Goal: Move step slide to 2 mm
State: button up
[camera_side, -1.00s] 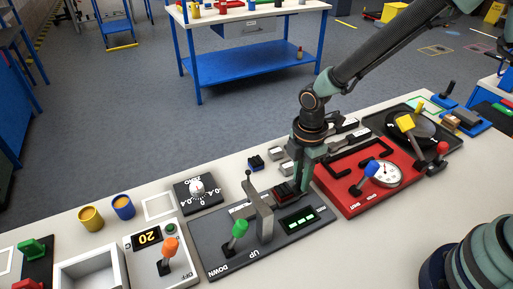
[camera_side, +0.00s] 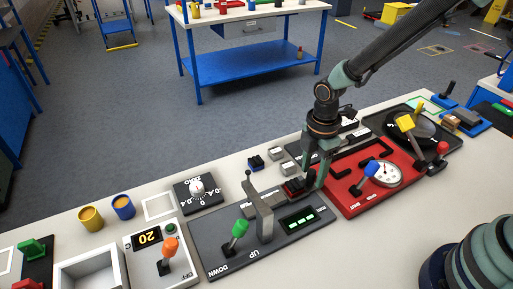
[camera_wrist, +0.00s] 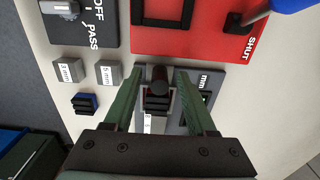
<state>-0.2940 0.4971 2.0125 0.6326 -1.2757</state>
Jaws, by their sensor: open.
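The step slide, a dark stepped block with red edges (camera_side: 296,187), sits at the far right end of the dark grey jack panel (camera_side: 225,258). In the wrist view its black round knob (camera_wrist: 158,76) stands between my fingers. My gripper (camera_side: 312,180) is open around the slide, one finger on each side; contact cannot be told. It also shows in the wrist view (camera_wrist: 157,78). A grey lever arm (camera_side: 263,218) stands on the panel left of the slide. A green-lit display (camera_side: 300,219) is beside it, and its reading is unclear.
Two light grey blocks (camera_side: 277,153) and a blue-black block (camera_side: 256,163) lie behind the slide. A red panel (camera_side: 345,205) with a blue-knobbed lever (camera_side: 371,167) stands close on the right. A green lever (camera_side: 238,230) rises at the panel's left.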

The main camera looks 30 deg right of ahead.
notch_tip(320, 180, up, 12)
jog(key=shift+f, duration=0.25)
dwell(0.3)
notch_tip(320, 180, up, 8)
dwell(0.8)
jog(key=shift+d, duration=0.1)
jog(key=s+d+r+m+t, duration=0.2)
jog(key=s+d+m+t, duration=0.3)
jog(key=m, duration=1.3)
jog(key=s+d, duration=0.3)
jog(key=d, duration=0.3)
jog(key=shift+t, duration=0.3)
